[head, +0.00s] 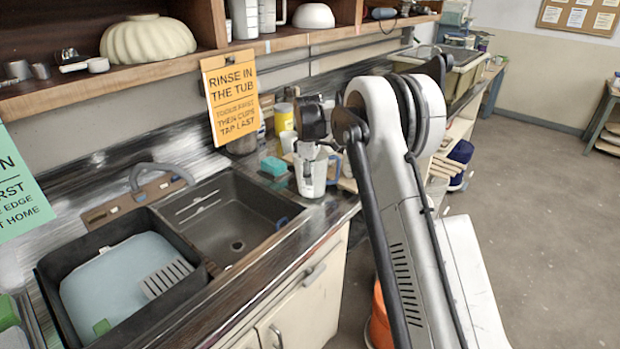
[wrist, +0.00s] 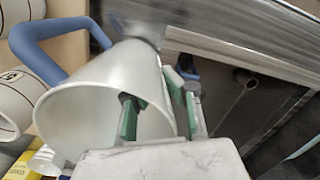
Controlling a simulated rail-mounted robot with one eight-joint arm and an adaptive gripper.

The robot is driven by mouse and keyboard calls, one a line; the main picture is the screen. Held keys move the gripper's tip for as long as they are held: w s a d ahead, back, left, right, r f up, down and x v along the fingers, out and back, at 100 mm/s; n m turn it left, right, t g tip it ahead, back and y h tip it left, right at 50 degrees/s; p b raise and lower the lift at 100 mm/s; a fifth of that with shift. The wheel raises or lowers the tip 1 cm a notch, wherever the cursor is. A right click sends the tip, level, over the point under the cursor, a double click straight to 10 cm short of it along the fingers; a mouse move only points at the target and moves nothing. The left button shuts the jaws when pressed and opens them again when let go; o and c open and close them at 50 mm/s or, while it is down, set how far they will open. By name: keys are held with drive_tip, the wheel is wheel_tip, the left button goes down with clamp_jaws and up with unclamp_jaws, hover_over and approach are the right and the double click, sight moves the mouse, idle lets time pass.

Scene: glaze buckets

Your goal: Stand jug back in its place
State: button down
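The jug is pale with a blue handle. In the head view the jug (head: 311,180) looks upright on the counter, right of the sink and near the front edge. My gripper (head: 308,147) is above its mouth. In the wrist view the jug (wrist: 80,112) shows its open mouth, with the blue handle at upper left. My gripper (wrist: 160,105) has one green-padded finger inside the mouth and the other outside, astride the wall. A gap shows between the inner finger and the wall, so the fingers look open. The jug's base is partly hidden.
The sink (head: 235,215) and a black tub (head: 60,275) lie left of the jug. A teal sponge (head: 273,166) is close on its left. A yellow container (head: 284,117) and other items stand behind it. An orange sign (head: 232,95) hangs from the shelf above.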

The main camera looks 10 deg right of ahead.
drive_tip(key=shift+f, duration=0.1)
drive_tip(key=shift+f+b, duration=0.35)
drive_tip(key=shift+b, duration=0.05)
drive_tip(key=shift+f, duration=0.1)
drive_tip(key=c, duration=1.9)
unclamp_jaws()
